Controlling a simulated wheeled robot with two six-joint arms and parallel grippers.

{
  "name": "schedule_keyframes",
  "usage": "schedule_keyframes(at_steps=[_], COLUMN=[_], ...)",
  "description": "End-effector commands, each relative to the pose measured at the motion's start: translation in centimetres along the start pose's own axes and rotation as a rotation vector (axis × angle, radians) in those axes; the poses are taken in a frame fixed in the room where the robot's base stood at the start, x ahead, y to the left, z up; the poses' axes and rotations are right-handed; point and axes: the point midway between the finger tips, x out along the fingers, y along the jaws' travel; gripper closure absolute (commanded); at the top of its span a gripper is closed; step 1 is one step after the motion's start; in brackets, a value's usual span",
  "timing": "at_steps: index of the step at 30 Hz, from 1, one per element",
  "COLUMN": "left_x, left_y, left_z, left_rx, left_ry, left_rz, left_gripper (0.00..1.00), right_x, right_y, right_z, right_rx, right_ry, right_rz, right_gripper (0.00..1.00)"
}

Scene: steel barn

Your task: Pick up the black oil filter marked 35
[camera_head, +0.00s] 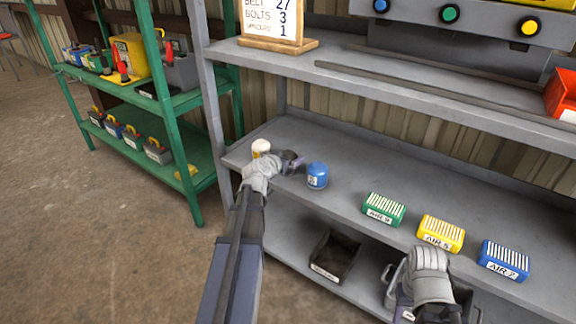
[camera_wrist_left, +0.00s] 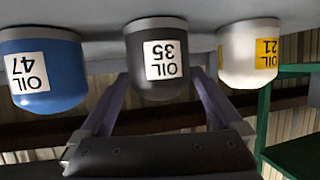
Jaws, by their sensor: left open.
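The black oil filter (camera_wrist_left: 157,82), with a white label reading OIL 35, stands on the shelf and shows inverted in the left wrist view. My left gripper (camera_wrist_left: 160,88) is open, its two purple fingers pointing at the filter, one toward each side. I cannot tell whether they touch it. In the head view my left gripper (camera_head: 292,162) reaches over the shelf's left end and largely hides the black filter. My right gripper (camera_head: 408,300) is low at the front right; its fingers are mostly hidden.
A blue filter marked 47 (camera_head: 317,176) and a white filter marked 21 (camera_head: 260,147) flank the black one closely. Green (camera_head: 384,209), yellow (camera_head: 440,234) and blue (camera_head: 503,260) air filters stand farther right. A grey upper shelf (camera_head: 420,90) overhangs behind.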

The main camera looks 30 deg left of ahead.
Motion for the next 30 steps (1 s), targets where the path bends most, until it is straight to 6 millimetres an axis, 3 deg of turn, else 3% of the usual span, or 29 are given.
schedule_keyframes(at_steps=[1, 6, 13, 30], left_x=[1.3, 3.3, 3.2, 3.2], left_y=[-0.1, -0.1, 0.0, 0.0], left_z=[0.4, 0.2, 0.1, 0.1], left_rx=[0.001, 0.000, 0.000, -0.001], left_ry=[0.000, 0.001, 0.001, 0.000], left_rz=[0.001, 0.000, -0.001, 0.000], left_gripper=[0.00, 0.00, 0.00, 0.64], right_x=[0.8, 1.5, 1.4, 1.4], right_y=[-0.1, -0.2, -0.2, -0.2], right_z=[-0.1, -0.1, -0.1, -0.1], right_rx=[-0.001, -0.003, -0.003, -0.003], right_ry=[0.000, 0.001, 0.001, 0.001], right_rz=[-0.001, -0.002, -0.002, -0.002], right_gripper=[0.50, 0.50, 0.50, 0.50])
